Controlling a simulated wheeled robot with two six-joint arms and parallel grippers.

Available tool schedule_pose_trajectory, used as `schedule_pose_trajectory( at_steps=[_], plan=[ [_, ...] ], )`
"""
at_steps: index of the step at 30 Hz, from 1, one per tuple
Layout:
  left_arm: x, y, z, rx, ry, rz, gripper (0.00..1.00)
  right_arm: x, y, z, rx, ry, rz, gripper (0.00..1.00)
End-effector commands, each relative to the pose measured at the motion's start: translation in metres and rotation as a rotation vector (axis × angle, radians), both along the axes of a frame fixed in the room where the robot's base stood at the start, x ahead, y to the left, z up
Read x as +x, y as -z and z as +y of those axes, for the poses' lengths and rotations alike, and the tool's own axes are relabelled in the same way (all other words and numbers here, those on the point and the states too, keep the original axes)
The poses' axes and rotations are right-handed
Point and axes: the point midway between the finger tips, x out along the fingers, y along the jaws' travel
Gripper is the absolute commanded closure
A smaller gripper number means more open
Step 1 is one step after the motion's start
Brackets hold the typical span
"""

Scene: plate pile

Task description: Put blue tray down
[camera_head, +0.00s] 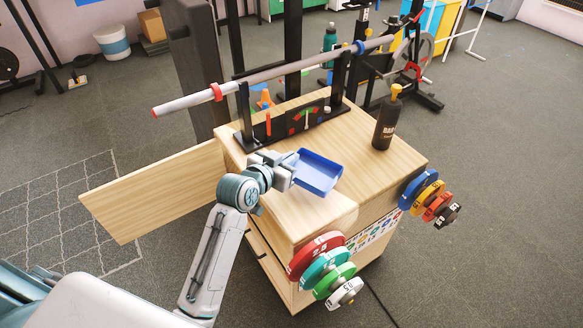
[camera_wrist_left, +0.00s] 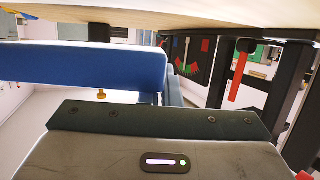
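The blue tray (camera_head: 319,172) is over the middle of the wooden top of the stand. My left gripper (camera_head: 293,168) meets the tray at its left edge and appears shut on it, though the fingertips are mostly hidden. In the left wrist view the tray's blue side (camera_wrist_left: 85,66) spans the left half, close beyond the gripper body. A narrow gap shows there between the tray and the wooden surface (camera_wrist_left: 150,10), so the tray looks held apart from it. My right gripper is in neither view.
A dark bottle with a yellow cap (camera_head: 387,120) stands right of the tray. Behind it, a barbell (camera_head: 290,72) rests on black uprights beside a dial panel (camera_head: 306,120). Coloured weight plates (camera_head: 325,262) hang at the front. Bare wood (camera_head: 312,212) lies in front of the tray.

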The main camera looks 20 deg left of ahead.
Motion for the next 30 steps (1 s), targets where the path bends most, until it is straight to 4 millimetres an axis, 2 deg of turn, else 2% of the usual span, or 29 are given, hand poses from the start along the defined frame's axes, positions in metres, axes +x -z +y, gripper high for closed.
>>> schedule_pose_trajectory(
  at_steps=[5, 12, 23, 24, 26, 30],
  plan=[
    [0.008, 0.005, -0.004, 0.0, 0.0, 0.001, 1.0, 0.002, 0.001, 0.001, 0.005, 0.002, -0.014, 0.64],
    [0.007, 0.036, -0.003, 0.001, -0.001, 0.002, 1.0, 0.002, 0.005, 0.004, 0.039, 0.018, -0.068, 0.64],
    [0.007, 0.039, -0.003, 0.001, -0.001, 0.001, 1.0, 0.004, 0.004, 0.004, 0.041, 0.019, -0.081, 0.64],
    [0.007, 0.038, -0.003, 0.001, -0.001, 0.001, 0.89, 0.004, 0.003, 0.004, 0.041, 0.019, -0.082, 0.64],
    [0.007, 0.038, -0.003, 0.001, -0.001, 0.001, 0.77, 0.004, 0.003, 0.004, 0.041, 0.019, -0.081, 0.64],
    [0.007, 0.038, -0.003, 0.001, -0.001, 0.001, 0.75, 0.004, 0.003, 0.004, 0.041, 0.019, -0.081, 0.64]
  ],
)
